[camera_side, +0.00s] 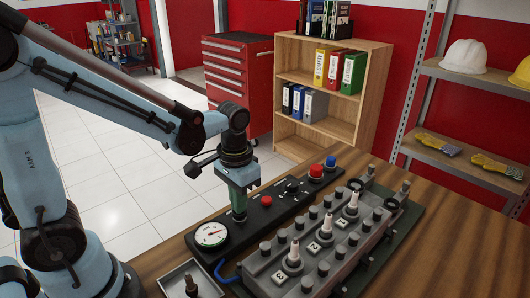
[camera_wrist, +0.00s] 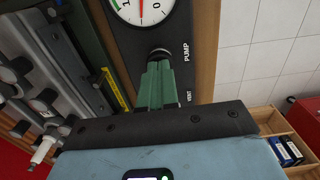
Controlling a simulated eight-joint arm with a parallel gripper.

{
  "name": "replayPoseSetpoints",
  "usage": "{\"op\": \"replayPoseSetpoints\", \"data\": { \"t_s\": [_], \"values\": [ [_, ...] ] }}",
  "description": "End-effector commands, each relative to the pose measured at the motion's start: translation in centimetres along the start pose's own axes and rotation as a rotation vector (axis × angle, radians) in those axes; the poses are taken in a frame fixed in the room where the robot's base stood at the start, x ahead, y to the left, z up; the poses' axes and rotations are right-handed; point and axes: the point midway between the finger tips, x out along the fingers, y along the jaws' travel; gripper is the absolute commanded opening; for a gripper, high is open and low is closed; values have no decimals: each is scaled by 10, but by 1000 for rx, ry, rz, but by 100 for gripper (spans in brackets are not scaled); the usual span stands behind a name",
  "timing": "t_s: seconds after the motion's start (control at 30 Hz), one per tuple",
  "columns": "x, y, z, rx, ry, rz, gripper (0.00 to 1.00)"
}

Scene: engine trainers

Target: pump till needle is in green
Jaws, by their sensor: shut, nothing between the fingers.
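The round white pressure gauge (camera_side: 211,234) sits at the near end of a black panel. It also shows, cut off by the top edge, in the wrist view (camera_wrist: 152,14). A dark round pump knob (camera_wrist: 159,52) stands beside the gauge, next to the word PUMP. My gripper (camera_side: 239,216) is shut and empty, pointing down over the pump knob. Its green fingers (camera_wrist: 156,66) partly hide the knob in the wrist view. I cannot tell whether they touch it.
The grey engine block (camera_side: 318,240) with several plugs lies to the right. A small tray (camera_side: 205,285) is at the table's front. Bare wood (camera_side: 440,250) is free at right.

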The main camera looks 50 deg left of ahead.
Motion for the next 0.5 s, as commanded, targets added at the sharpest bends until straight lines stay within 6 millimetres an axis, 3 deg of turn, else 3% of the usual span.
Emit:
{"op": "replayPoseSetpoints", "data": {
  "t_s": [0.5],
  "values": [
    [-27,0,0,0,1,0,0]
  ]
}}
